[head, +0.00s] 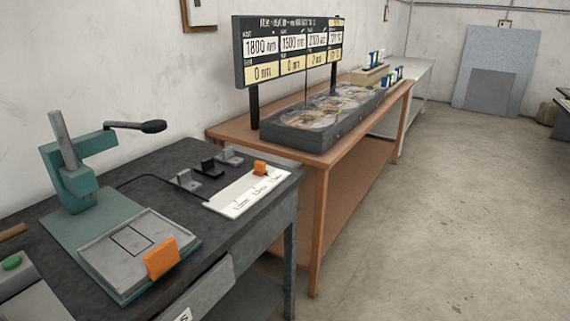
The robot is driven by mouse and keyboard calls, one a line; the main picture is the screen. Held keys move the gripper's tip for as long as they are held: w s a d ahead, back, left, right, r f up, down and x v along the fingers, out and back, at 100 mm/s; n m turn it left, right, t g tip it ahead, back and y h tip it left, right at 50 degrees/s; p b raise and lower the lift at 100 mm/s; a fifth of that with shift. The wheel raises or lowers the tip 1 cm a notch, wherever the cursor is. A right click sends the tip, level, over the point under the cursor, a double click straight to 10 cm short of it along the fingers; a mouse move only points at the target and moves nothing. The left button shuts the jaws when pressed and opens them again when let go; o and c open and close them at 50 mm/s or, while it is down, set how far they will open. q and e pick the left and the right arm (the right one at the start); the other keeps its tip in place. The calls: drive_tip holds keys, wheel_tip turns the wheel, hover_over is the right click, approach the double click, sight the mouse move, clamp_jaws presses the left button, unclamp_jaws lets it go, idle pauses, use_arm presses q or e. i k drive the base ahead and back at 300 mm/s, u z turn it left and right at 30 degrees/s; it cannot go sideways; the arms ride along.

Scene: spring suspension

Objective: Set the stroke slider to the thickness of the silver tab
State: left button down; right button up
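A white scale plate (240,196) with printed labels lies near the right edge of the dark bench. An orange block (260,168), which looks like the stroke slider, sits at its far right end. The labels are too small to read. To the left of the plate, small tabs stand on the bench: a silver-grey one (185,181), a black one (208,168) and another grey one (230,156). I cannot tell which is the silver tab or how thick each is. Neither of my grippers is in view.
A green press (70,180) with a lever stands on the left, with a grey plate (135,240) and an orange block (161,258) before it. A green button (11,263) is at far left. A brown table (320,160) behind holds a display board (290,50). Open floor lies right.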

sight(260, 169)
drive_tip(key=z, duration=1.15)
drive_tip(key=i, duration=2.8)
drive_tip(key=u, duration=1.45)
